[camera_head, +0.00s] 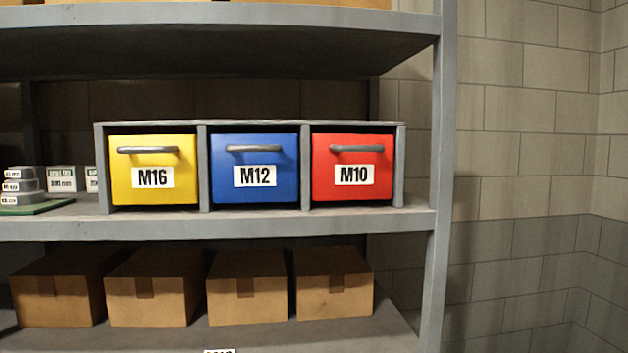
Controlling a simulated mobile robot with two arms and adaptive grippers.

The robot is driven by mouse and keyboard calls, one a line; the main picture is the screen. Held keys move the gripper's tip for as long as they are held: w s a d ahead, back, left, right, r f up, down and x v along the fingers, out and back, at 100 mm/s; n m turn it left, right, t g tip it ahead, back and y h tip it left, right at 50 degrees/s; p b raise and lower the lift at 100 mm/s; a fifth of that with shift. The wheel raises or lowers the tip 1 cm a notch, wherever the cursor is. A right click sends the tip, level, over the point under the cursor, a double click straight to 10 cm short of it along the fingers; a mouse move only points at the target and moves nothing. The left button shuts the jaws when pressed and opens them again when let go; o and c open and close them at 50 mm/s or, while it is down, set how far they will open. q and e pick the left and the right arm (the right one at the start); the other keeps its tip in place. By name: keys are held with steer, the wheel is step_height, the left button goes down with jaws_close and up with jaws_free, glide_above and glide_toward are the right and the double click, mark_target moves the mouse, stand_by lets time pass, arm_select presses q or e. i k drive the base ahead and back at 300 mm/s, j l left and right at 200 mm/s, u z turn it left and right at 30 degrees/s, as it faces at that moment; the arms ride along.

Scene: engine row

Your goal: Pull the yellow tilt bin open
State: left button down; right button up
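The yellow tilt bin (130,186) sits in the left bay of a grey three-bay housing (250,126) on the middle shelf. Its front carries an M16 label and a grey bar handle (148,150) near the top. The front looks upright and closed in its bay. A blue bin (255,195) marked M12 fills the middle bay, and a red bin (352,192) marked M10 fills the right bay. Neither of my grippers shows in the head view.
The grey shelf (250,228) has an upright post (441,180) on the right. Small grey boxes stand on a green mat (35,209) left of the bins. Several cardboard boxes (155,287) stand below. Another shelf (220,17) hangs above. A block wall (530,130) is at the right.

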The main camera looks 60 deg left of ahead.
mark_target(145, 170)
steer(key=u, duration=2.7)
steer(key=i+l+u, duration=0.1)
steer(key=i+l, duration=0.05)
steer(key=l, duration=0.05)
